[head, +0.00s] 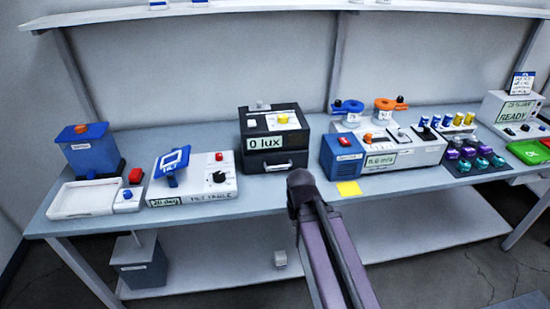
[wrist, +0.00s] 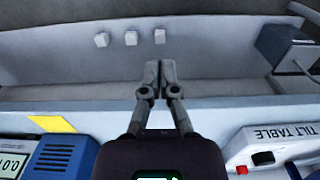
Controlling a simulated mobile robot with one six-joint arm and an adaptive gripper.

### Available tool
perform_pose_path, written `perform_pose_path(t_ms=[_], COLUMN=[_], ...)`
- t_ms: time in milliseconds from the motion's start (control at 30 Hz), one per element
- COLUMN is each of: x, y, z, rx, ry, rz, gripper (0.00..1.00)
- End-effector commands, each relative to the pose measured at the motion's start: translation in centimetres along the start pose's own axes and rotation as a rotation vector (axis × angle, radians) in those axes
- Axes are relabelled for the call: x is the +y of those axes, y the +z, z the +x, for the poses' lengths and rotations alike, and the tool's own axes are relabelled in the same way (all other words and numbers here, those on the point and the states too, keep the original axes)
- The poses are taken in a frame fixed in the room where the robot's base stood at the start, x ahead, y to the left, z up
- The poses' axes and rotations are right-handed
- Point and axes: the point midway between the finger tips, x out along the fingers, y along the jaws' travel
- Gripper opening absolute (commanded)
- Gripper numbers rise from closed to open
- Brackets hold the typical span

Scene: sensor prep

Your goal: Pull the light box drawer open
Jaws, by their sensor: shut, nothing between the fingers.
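The light box (head: 257,133) is a dark box with a "0 lux" display, standing at the back middle of the bench in the head view. Its drawer (head: 268,160) is on the front below the display, with a pale handle (head: 277,166), and looks closed. My gripper (wrist: 154,72) is shut and empty in the wrist view, its fingertips together over the area in front of the bench edge. In the head view my arm ends in front of the light box, and the fingers cannot be made out. The light box does not show in the wrist view.
The tilt table (head: 192,185) stands left of the light box, and a blue box (head: 342,157) with a yellow note (head: 348,188) stands right. The bench front below the drawer is clear.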

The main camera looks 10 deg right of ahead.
Motion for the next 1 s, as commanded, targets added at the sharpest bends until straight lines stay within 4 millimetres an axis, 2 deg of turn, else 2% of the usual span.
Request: perform_pose_path(t_ms=[400,567,667,767,1000], x=[0.0,0.0,0.0,-0.2,-0.3], y=[0.0,-1.2,-3.1,-6.0,-15.4], z=[0.0,-0.6,-1.6,-3.0,-7.4], rx=[0.000,0.013,0.035,0.071,0.194], ry=[0.000,0.000,0.000,-0.001,-0.001], rz=[0.000,-0.001,-0.002,0.002,-0.004], gripper=[0.00,0.00,0.00,0.00,0.00])
